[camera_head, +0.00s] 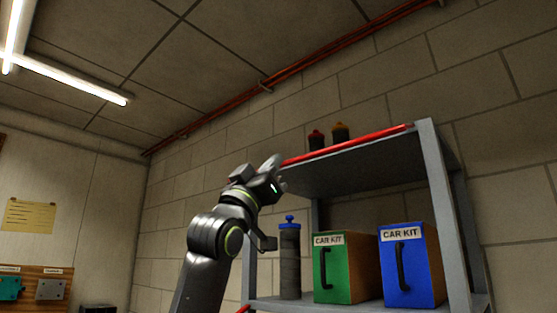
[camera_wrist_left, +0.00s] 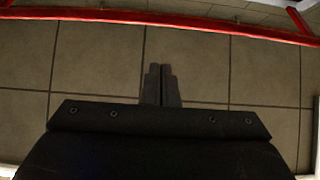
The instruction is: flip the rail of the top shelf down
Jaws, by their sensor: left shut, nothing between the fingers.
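The top shelf (camera_head: 365,168) is a dark board in a grey metal rack. Its red rail (camera_head: 350,143) runs along the front edge, at or slightly above the board; I cannot tell its exact tilt. My left gripper (camera_head: 274,163) is shut and empty, up at the left end of the rail, hiding that end. Whether it touches the rail is unclear in the head view. In the left wrist view the shut fingers (camera_wrist_left: 162,72) point toward a long red bar (camera_wrist_left: 165,19), with a gap between them. My right gripper is not in view.
Below are a grey canister with a blue top (camera_head: 290,262), a green kit box (camera_head: 345,268) and a blue kit box (camera_head: 410,265). A grey post (camera_head: 444,215) bounds the right.

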